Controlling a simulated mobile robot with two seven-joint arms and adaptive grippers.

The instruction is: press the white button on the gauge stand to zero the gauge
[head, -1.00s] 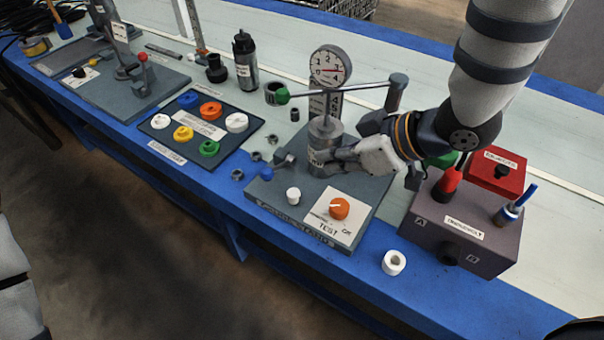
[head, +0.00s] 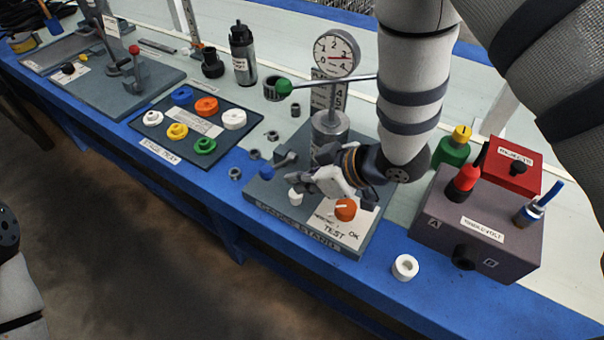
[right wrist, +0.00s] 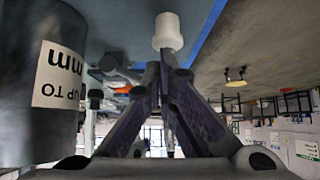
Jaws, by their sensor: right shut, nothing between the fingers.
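The gauge stand (head: 262,196) is a grey plate with a steel cylinder (head: 329,128) and a round dial (head: 336,54) with a red needle. The white button (head: 296,197) stands at the plate's front, left of the orange knob (head: 345,209). My right gripper (head: 291,181) is shut and empty, its fingertips close to the button and partly overlapping it in the head view. In the right wrist view the white button (right wrist: 167,30) shows just beyond the closed fingertips (right wrist: 165,62). I cannot tell whether they touch. My left gripper is not in view.
A grey box (head: 480,225) with red and blue-topped fittings stands right of the stand. A white ring (head: 405,267) lies on the blue edge. A dark tray (head: 245,141) of coloured caps lies left. A green-tipped lever (head: 284,87) crosses above the stand.

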